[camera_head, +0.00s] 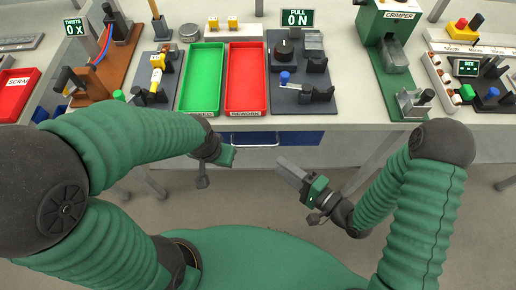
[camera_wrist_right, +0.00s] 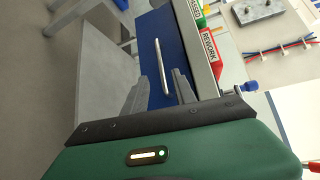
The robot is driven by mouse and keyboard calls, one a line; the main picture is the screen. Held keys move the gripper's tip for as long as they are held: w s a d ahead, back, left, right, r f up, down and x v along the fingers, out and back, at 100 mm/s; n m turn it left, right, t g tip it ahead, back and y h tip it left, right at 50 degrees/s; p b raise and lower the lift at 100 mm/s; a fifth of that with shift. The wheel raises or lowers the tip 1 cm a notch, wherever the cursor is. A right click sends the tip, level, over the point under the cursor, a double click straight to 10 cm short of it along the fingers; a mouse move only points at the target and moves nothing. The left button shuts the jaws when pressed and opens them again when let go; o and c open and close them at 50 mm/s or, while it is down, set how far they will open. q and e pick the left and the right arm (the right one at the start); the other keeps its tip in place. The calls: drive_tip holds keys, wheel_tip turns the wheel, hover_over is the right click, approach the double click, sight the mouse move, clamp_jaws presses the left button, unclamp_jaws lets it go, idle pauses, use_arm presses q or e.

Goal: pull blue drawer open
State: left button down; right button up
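The blue drawer (camera_head: 300,138) sits under the table's front edge, below the red tray, and looks shut. Its front (camera_wrist_right: 152,30) and pale bar handle (camera_wrist_right: 163,66) show in the right wrist view. The handle also shows in the head view (camera_head: 252,141), partly under the table edge. My right gripper (camera_head: 283,166) is in front of the drawer, apart from it, pointing toward it. In the wrist view its two fingers (camera_wrist_right: 160,80) are spread, with the bar lined up between them. My left gripper (camera_head: 203,178) hangs left of the drawer; its finger opening cannot be made out.
The table carries a green tray (camera_head: 202,80), a red rework tray (camera_head: 246,80), a black fixture with a blue knob (camera_head: 284,77) and a green crimper (camera_head: 388,50). Table legs (camera_head: 370,160) stand below. The floor before the drawer is clear.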

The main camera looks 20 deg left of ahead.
drive_tip(key=b+x, duration=0.1)
drive_tip(key=x, duration=1)
drive_tip(key=shift+w, duration=0.15)
clamp_jaws()
drive_tip(key=shift+f, duration=0.1)
drive_tip(key=shift+f, duration=0.1)
idle(0.6)
